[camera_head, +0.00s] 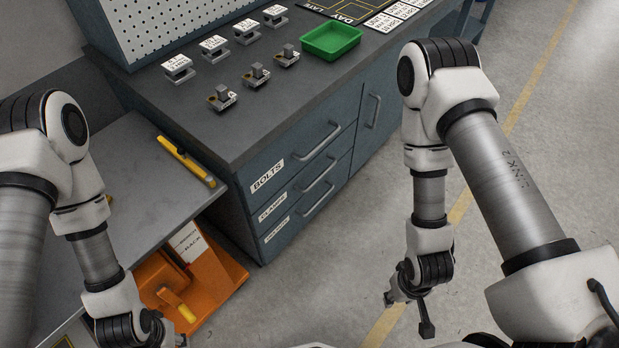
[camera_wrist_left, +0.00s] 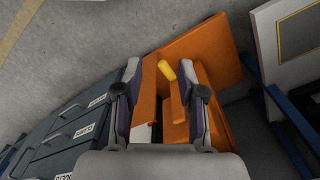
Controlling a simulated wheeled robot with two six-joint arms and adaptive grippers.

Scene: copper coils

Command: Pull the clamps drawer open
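The clamps drawer (camera_head: 296,204) is the middle one of three stacked drawers in the grey cabinet, and its front looks flush, so shut. Its white label (camera_head: 272,207) is at the left and its bar handle (camera_head: 318,183) at the right. The drawer label also shows in the left wrist view (camera_wrist_left: 84,131), at the lower left. My right gripper (camera_head: 407,314) hangs over the floor, right of the cabinet, fingers apart and empty.
The bolts drawer (camera_head: 290,165) is above, another drawer (camera_head: 300,224) below. A green tray (camera_head: 331,40) is on the cabinet. Floor before the drawers is clear.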

